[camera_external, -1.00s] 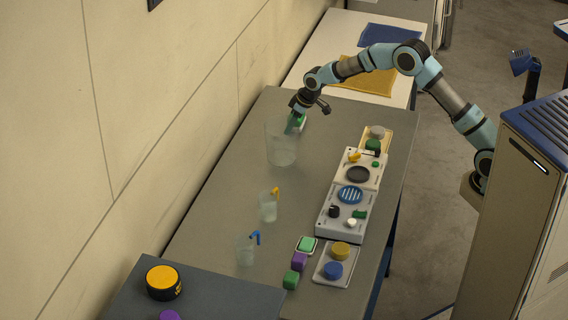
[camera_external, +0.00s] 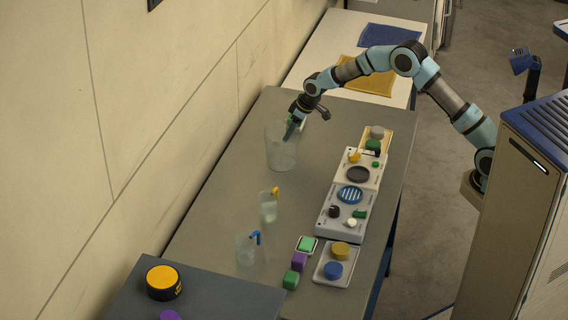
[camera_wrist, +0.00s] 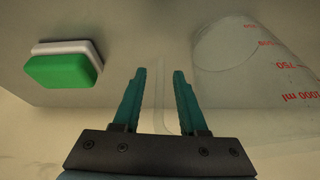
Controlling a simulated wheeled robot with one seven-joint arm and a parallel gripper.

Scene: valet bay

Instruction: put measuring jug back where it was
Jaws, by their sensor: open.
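The measuring jug (camera_external: 283,156) is a large clear vessel standing upright on the grey table near the wall. In the wrist view the jug (camera_wrist: 262,75) is at the right, with red volume marks. My gripper (camera_external: 290,136) points down at the jug's far side, overlapping its rim in the outside view. In the wrist view my gripper (camera_wrist: 158,75) has its two teal fingers apart, left of the jug's body. A faint clear strip, perhaps the jug's handle, runs between the fingers. No firm grip on it shows.
A green sponge on a white block (camera_wrist: 62,68) lies left of my fingers. Two smaller clear cups, one with a yellow clip (camera_external: 268,208) and one with a blue clip (camera_external: 245,252), stand nearer. Mid-table is clear.

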